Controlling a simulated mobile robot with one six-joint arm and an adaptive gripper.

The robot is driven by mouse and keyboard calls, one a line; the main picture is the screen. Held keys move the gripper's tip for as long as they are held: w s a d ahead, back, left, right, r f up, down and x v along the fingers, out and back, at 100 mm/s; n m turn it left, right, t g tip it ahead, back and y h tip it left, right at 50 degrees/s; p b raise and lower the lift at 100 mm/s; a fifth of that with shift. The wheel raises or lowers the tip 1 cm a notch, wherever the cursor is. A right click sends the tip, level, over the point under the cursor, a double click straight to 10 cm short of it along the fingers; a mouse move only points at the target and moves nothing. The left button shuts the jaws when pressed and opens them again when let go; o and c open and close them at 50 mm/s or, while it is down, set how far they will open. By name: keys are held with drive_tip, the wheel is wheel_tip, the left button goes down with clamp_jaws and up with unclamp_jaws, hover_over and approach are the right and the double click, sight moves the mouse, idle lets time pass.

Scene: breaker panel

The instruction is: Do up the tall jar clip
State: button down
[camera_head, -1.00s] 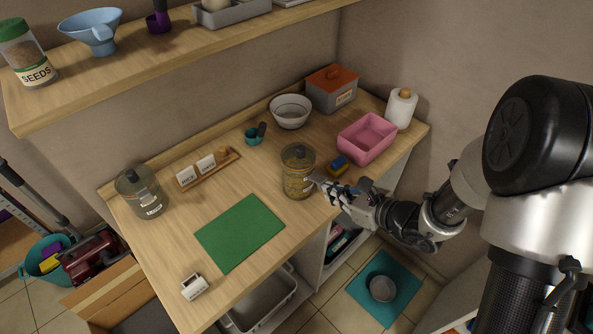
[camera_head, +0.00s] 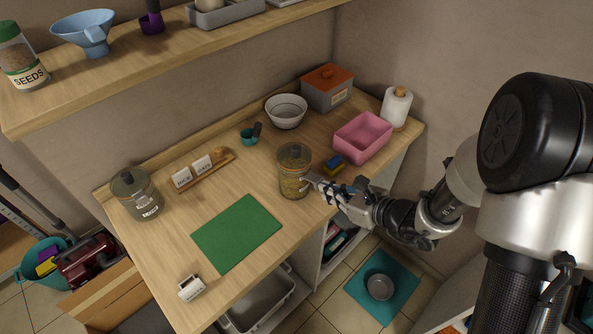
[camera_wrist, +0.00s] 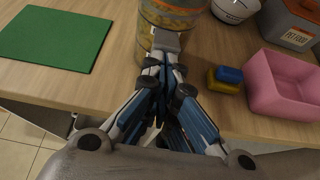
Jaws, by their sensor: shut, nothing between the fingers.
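The tall glass jar (camera_head: 294,180) stands upright on the counter with a dark grey lid and yellowish contents. Its lower part also shows in the wrist view (camera_wrist: 150,42). A light grey tab, apparently the clip (camera_wrist: 167,41), sticks out from the jar's near side, right at my fingertips. My gripper (camera_head: 318,184) is at the jar's right side, fingers together and empty; it also shows in the wrist view (camera_wrist: 166,68). Whether the fingertips touch the tab I cannot tell. The lid is out of the wrist view.
A blue and yellow sponge (camera_head: 333,165) and a pink tub (camera_head: 362,138) stand close to the right. A green mat (camera_head: 237,233) lies to the left. A second, wider jar (camera_head: 138,196) stands at far left. A shelf (camera_head: 180,65) overhangs the back.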

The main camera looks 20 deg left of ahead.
sight(307, 172)
drive_tip(key=shift+r, duration=0.1)
drive_tip(key=shift+w+a+r+p, duration=0.3)
drive_tip(key=shift+a+r+p, duration=0.2)
drive_tip(key=shift+a+r, duration=0.25)
drive_tip(key=shift+w+a+r+p, duration=0.25)
drive_tip(key=shift+a+r+p, duration=0.35)
drive_tip(key=shift+r, duration=0.25)
drive_tip(key=shift+w+a+r+p, duration=0.3)
drive_tip(key=shift+a+r+p, duration=0.1)
drive_tip(key=shift+a+r, duration=0.4)
drive_tip(key=shift+w+a+r+p, duration=0.25)
drive_tip(key=shift+a+r+p, duration=0.25)
drive_tip(key=shift+r, duration=0.4)
drive_tip(key=shift+a, duration=0.1)
